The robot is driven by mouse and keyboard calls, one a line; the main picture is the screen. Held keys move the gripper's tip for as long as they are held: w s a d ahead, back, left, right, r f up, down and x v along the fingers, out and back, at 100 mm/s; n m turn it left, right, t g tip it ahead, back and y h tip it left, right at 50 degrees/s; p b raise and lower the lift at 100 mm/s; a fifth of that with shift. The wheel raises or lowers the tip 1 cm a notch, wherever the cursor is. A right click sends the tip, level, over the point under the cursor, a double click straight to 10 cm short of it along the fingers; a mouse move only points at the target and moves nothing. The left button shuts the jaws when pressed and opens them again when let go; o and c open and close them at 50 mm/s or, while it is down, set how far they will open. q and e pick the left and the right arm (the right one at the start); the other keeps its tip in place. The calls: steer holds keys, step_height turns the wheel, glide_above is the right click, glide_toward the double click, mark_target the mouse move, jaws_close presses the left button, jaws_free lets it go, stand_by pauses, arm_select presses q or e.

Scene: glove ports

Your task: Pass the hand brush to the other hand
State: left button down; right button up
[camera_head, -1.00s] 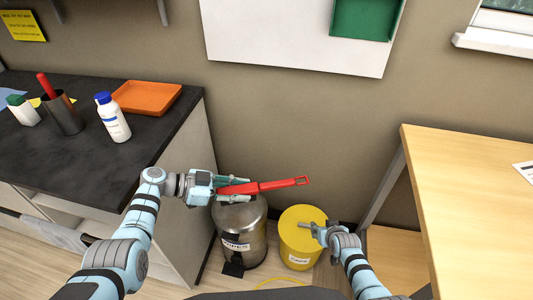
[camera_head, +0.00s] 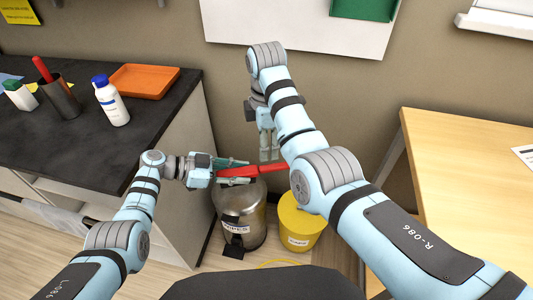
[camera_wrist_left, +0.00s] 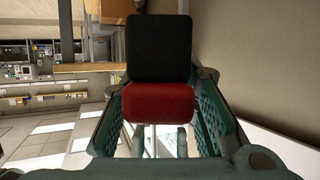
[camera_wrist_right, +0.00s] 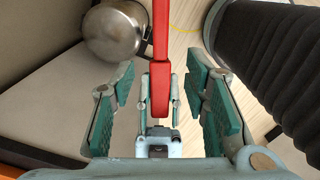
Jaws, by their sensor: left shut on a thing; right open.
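The red hand brush (camera_head: 262,170) is held level above the floor bins, and it points right. My left gripper (camera_head: 230,173) is shut on its left end. In the left wrist view the red body of the brush (camera_wrist_left: 157,103) sits between the fingers, with a black part beyond it. In the right wrist view the red handle (camera_wrist_right: 160,60) lines up between the spread fingers; I cannot tell how deep. My right arm hides the brush's far right end in the head view.
A steel pedal bin (camera_head: 245,218) and a yellow bin (camera_head: 303,228) stand on the floor below. A dark counter (camera_head: 85,160) at left holds an orange tray (camera_head: 145,80), a white bottle (camera_head: 112,104) and a cup (camera_head: 60,98). A wooden table (camera_head: 470,170) is at right.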

mark_target(266, 166)
step_height(266, 166, down, 10)
steer(key=shift+w+r, duration=0.1)
steer(key=shift+c, duration=0.6)
jaws_close()
arm_select(q)
steer(key=c, duration=1.2)
jaws_free()
steer(key=shift+a, duration=0.1)
